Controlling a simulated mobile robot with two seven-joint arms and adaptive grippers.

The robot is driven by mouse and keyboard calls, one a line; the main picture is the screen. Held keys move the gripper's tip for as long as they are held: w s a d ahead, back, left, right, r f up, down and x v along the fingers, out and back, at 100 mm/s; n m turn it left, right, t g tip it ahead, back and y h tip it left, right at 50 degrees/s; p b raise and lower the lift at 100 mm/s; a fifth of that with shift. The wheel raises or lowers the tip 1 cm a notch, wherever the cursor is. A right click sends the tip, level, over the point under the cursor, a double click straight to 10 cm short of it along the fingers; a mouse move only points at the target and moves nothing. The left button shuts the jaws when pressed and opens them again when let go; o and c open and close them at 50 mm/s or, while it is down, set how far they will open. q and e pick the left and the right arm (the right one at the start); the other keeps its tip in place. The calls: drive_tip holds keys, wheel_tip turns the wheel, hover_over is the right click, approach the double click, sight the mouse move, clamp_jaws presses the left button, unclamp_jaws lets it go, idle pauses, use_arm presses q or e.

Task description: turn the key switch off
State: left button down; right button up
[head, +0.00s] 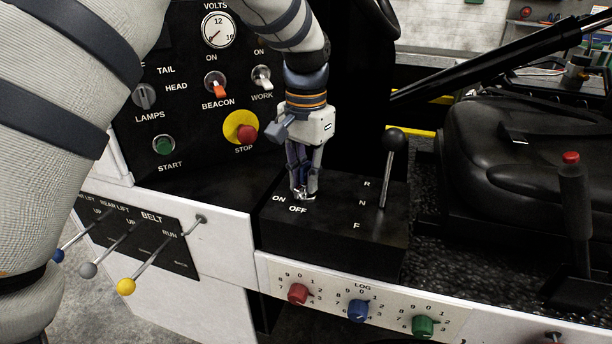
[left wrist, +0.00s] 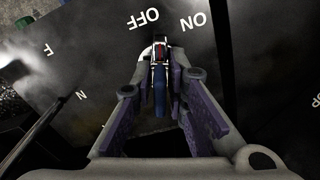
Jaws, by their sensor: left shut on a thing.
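The key switch (head: 304,196) sits on top of the black console box, between the printed ON and OFF labels. My left gripper (head: 303,190) points down over it, with its fingers closed on the key. In the left wrist view the key (left wrist: 160,90) shows between the two fingers of the left gripper (left wrist: 160,100), with a blue part and a small red patch. The OFF label is just above the key there and ON is to its right. The fingers hide part of the key, so its exact angle is hard to tell. My right gripper is not in view.
A black-knobbed lever (head: 394,140) marked R, N, F stands right of the key. The red stop button (head: 247,132) and beacon switch (head: 215,84) are on the panel behind. Red, blue and green knobs (head: 358,311) line the front. A black seat (head: 515,150) is at right.

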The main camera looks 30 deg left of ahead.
use_arm(q)
drive_tip(key=shift+n, duration=2)
drive_tip(key=c, duration=1.6)
unclamp_jaws()
drive_tip(key=shift+r, duration=0.1)
wheel_tip(320, 180, up, 12)
drive_tip(key=shift+f, duration=0.1)
